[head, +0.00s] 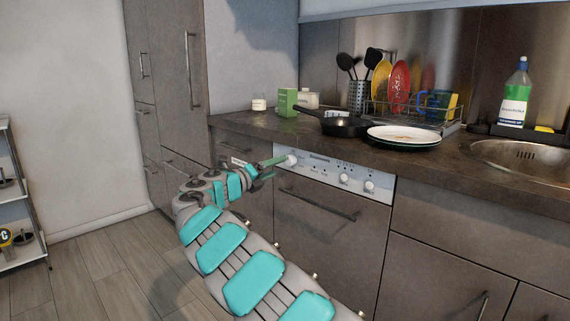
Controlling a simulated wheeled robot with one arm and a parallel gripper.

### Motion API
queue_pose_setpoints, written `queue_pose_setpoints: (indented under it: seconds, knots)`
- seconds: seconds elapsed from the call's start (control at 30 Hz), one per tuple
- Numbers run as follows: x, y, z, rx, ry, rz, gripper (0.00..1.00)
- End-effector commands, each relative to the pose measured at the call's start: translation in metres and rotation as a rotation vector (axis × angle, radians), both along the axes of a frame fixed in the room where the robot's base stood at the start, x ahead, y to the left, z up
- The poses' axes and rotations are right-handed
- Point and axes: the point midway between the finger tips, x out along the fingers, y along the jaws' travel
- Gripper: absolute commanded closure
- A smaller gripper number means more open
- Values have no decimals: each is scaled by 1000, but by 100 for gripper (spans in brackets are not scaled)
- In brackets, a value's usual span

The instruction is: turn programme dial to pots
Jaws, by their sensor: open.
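The dishwasher (330,225) is built in under the counter, with its door closed and a white control panel (318,172) along the top. A white dial (291,160) sits at the panel's left end, right at my gripper's tips. Two more dials, one (344,180) and another (369,186), sit at the right. The panel's printed labels are too small to read, so I cannot tell where any dial points. My gripper (283,161) is open at the left dial; I cannot tell whether its fingers touch it. My wrist hides part of the cabinet front beside the panel.
The dishwasher handle (318,204) juts out below the panel. Above, the counter holds a black frying pan (346,126), stacked plates (404,135), a green box (287,102) and a dish rack (415,112). The sink (525,155) is at right.

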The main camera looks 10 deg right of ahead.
Motion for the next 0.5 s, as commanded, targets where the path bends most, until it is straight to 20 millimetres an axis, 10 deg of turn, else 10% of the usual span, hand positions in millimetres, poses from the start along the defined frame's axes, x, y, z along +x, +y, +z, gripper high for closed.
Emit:
queue_pose_setpoints:
  seconds: [0.5]
  knots:
    - [39, -23, -6, -36, 29, 25, 24]
